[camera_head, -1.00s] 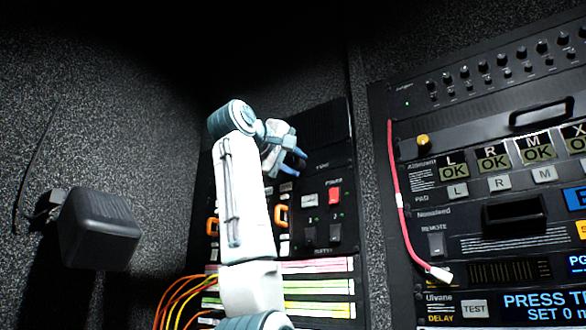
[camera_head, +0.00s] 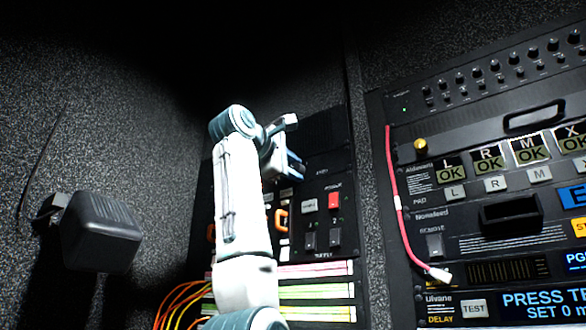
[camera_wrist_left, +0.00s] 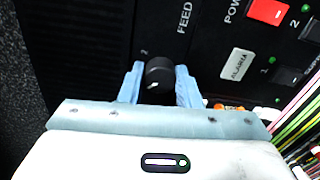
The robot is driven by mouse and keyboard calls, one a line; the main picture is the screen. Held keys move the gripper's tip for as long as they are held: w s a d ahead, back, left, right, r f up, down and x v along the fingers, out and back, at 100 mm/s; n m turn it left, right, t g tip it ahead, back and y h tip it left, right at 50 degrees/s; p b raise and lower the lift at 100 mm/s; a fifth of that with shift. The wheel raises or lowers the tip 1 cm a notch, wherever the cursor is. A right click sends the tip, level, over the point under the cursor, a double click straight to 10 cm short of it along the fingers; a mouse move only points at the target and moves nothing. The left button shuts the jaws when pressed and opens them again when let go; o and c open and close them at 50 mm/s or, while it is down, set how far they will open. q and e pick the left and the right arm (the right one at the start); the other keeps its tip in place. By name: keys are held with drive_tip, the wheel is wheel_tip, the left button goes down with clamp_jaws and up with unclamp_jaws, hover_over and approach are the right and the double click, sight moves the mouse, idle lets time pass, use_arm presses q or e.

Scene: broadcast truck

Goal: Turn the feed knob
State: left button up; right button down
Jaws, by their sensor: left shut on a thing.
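The feed knob (camera_wrist_left: 158,80) is a black round knob with a white pointer mark, on a black panel below the word FEED in the left wrist view. My left gripper (camera_wrist_left: 160,88) has its two light blue fingers on either side of the knob, shut on it. In the head view my left gripper (camera_head: 292,168) is at the upper part of the black panel (camera_head: 325,135), and the knob is hidden there behind the gripper and arm. My right gripper is in neither view.
A red power switch (camera_head: 334,201) and black switches (camera_head: 335,237) sit right of my left arm. Orange cables (camera_head: 180,300) hang at lower left. A pink cable (camera_head: 396,200) runs down the right rack. A dark box (camera_head: 100,232) is mounted on the left wall.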

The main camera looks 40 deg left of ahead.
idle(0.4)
use_arm(q)
drive_tip(key=o, duration=0.9)
drive_tip(key=shift+c, duration=0.2)
drive_tip(key=shift+o, duration=0.6)
drive_tip(key=shift+s+f, duration=0.1)
drive_tip(key=shift+s, duration=0.15)
drive_tip(key=s+d+b, duration=0.1)
drive_tip(key=s+b, duration=0.3)
drive_tip(key=s, duration=0.6)
drive_tip(key=shift+r+b, duration=0.25)
drive_tip(key=shift+b, duration=0.1)
drive_tip(key=shift+d, duration=0.1)
